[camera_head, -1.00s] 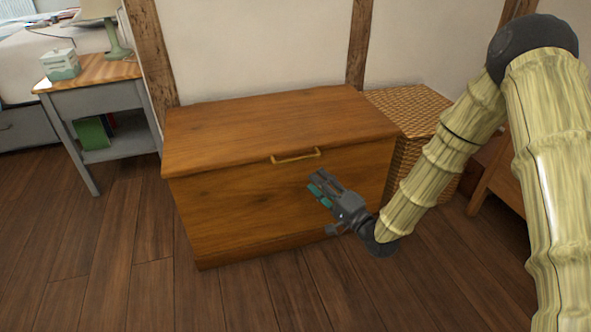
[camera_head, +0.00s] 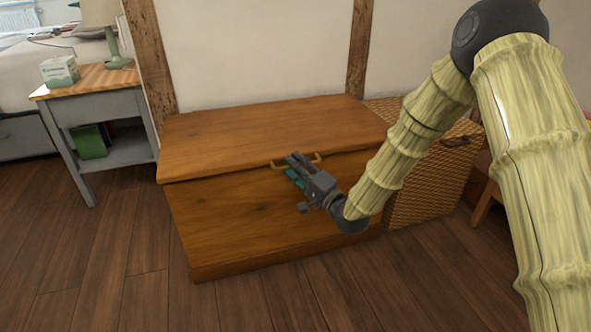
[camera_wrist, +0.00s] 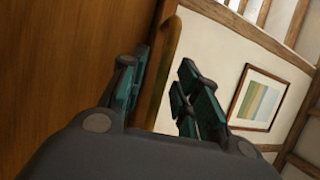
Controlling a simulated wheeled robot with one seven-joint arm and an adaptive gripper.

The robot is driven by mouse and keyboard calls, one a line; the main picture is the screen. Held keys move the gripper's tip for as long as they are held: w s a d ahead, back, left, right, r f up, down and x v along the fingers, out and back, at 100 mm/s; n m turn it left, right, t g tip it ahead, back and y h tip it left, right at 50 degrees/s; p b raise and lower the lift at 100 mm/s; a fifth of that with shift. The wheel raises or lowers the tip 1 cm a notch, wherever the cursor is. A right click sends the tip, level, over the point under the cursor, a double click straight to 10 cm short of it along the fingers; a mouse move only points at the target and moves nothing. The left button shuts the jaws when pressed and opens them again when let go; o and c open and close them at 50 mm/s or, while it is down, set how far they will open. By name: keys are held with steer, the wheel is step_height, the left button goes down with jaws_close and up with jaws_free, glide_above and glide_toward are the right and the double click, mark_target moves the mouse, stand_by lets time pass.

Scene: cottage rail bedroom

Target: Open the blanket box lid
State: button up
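The blanket box (camera_head: 235,235) is a wooden chest against the wall, and its lid (camera_head: 265,130) is shut. A brass-coloured handle (camera_head: 318,157) sits at the lid's front edge; its middle is partly hidden by my gripper. My gripper (camera_head: 294,166) is at the handle, in front of the box. In the wrist view my gripper (camera_wrist: 160,90) has its teal-padded fingers apart. A golden-brown bar, seemingly the handle (camera_wrist: 171,70), shows in the gap between them, nearer the left finger. I cannot tell whether either finger touches it.
A wicker basket (camera_head: 432,185) stands right of the box, partly behind my arm. A grey bedside table (camera_head: 95,105) with a tissue box (camera_head: 60,71) and lamp (camera_head: 100,12) stands at the left. The wooden floor (camera_head: 110,265) in front is clear. The lid's top is bare.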

steer(key=shift+c, duration=0.5)
jaws_close()
steer(key=shift+r, duration=0.1)
